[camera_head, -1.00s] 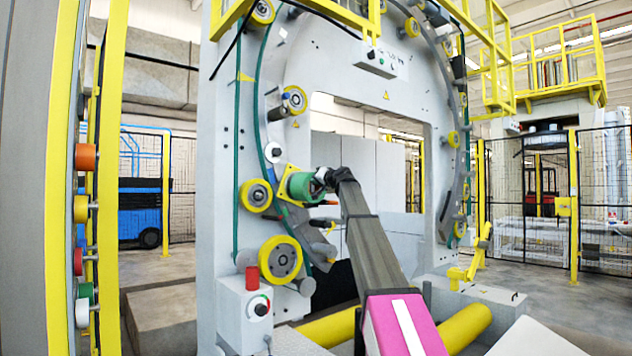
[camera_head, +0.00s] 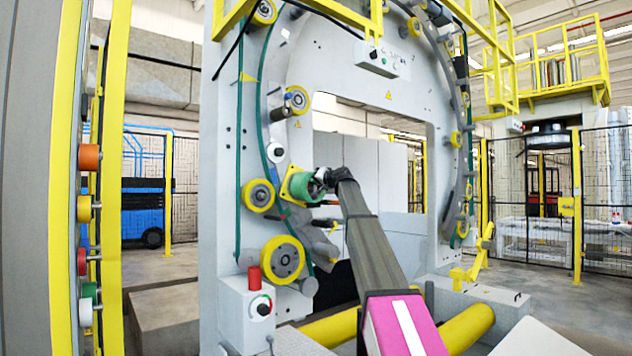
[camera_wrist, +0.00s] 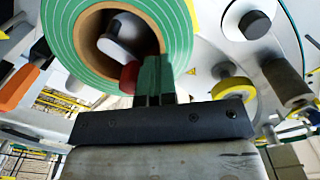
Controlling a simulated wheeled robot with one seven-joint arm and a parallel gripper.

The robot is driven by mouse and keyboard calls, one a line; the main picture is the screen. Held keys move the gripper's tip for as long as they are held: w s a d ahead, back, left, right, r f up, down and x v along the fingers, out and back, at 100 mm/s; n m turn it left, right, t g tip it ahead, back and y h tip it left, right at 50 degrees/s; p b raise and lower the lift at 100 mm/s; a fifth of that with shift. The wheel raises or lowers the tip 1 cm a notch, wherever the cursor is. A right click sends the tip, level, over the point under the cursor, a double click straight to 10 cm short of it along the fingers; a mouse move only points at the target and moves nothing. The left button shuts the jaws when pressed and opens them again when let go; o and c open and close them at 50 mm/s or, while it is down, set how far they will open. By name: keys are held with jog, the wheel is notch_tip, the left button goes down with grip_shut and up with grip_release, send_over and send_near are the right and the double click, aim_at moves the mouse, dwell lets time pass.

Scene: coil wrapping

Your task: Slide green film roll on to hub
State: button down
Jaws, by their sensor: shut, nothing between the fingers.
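The green film roll (camera_head: 304,187) sits at the yellow-flanged hub (camera_head: 288,183) on the machine's ring. In the wrist view the roll (camera_wrist: 172,28) fills the upper left, its end face towards me. Inside its brown core (camera_wrist: 84,20) a grey rounded post end (camera_wrist: 122,36) shows, so the roll appears to be around the hub. How deep it sits is hidden. My gripper (camera_head: 322,177) is at the roll's near end. In the wrist view my gripper's fingers (camera_wrist: 154,76) are shut and empty, at the roll's lower edge; whether they touch it I cannot tell.
A yellow roller (camera_head: 282,259) and a red-topped control box (camera_head: 249,305) stand below the hub. A smaller yellow roller (camera_head: 258,195) is just left of it. A rack with several coloured rolls (camera_head: 88,158) stands at far left. The ring's opening is to the right.

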jog(key=shift+x, duration=0.95)
jog(key=v, duration=1.3)
jog(key=shift+s+d, duration=0.2)
jog(key=shift+s, duration=0.15)
dwell(0.5)
